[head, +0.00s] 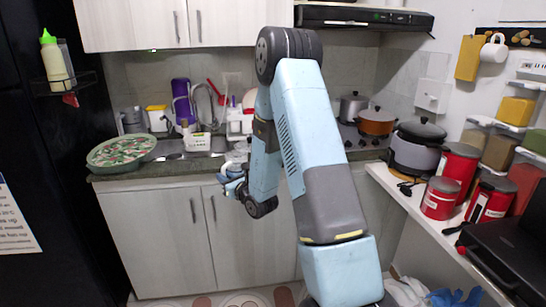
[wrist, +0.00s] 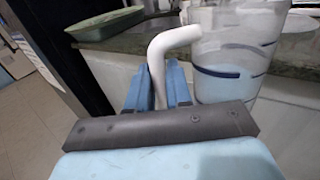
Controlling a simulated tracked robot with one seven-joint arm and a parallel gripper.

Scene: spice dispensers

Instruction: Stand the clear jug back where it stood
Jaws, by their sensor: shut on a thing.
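The clear jug (wrist: 232,48) shows in the wrist view at the upper right, with dark curved bands on its side and a white handle (wrist: 172,42) on its left. My gripper (wrist: 160,88) is shut on the handle, with one blue finger on each side of it. The jug's rim is cut off by the top of that view. In the head view my gripper (head: 233,186) is in front of the counter edge, left of my forearm. The jug is mostly hidden there by my arm and hard to make out.
The counter (head: 110,177) holds a green patterned tray (head: 121,150) at its left end and the sink (head: 196,146) in the middle. A white shelf (head: 400,192) at the right carries red canisters (head: 440,198) and a cooker (head: 415,155). Cabinet doors (head: 160,235) stand below the counter.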

